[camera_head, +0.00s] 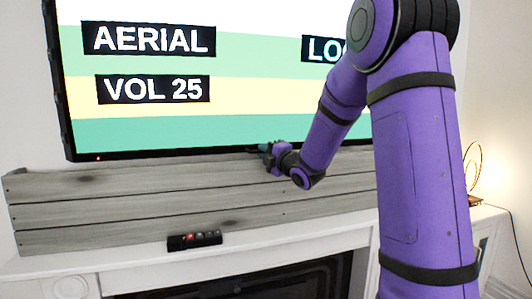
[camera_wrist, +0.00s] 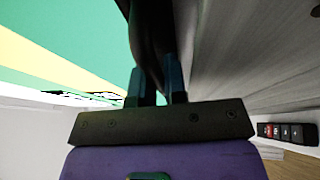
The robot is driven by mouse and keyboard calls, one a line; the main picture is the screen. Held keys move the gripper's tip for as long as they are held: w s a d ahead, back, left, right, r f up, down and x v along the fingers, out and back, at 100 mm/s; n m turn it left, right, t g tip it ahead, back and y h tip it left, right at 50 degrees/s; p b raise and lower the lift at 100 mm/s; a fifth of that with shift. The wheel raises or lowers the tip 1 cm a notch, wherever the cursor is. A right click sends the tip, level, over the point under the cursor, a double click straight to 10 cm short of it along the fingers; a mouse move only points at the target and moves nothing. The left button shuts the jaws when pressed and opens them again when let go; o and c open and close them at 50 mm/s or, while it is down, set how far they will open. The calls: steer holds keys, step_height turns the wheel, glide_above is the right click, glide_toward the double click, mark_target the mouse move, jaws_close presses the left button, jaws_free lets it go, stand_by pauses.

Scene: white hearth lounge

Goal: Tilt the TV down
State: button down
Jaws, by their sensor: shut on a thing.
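The TV (camera_head: 240,110) is a large flat screen with a black frame, showing "AERIAL" and "VOL 25" over green, white and yellow bands. My gripper (camera_head: 266,150) is at the TV's bottom edge, near the middle of its visible width. In the wrist view my gripper (camera_wrist: 157,85) has its two fingers on either side of the dark bottom frame of the TV (camera_wrist: 147,40), shut on it. The green and yellow screen lies left of the fingers there. My purple arm covers the right part of the TV in the head view.
A grey wooden plank panel (camera_head: 110,205) runs just below the TV, close to my gripper. A white mantel (camera_head: 120,262) lies under it, with a small black box with buttons (camera_head: 194,240) on it. A glowing lamp (camera_head: 473,170) stands at the right.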

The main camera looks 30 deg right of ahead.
steer(key=c, duration=1.5)
jaws_free()
steer(key=shift+o, duration=0.2)
steer(key=shift+s, duration=0.1)
steer(key=v, duration=1)
steer(key=shift+s, duration=0.35)
steer(key=shift+f, duration=0.1)
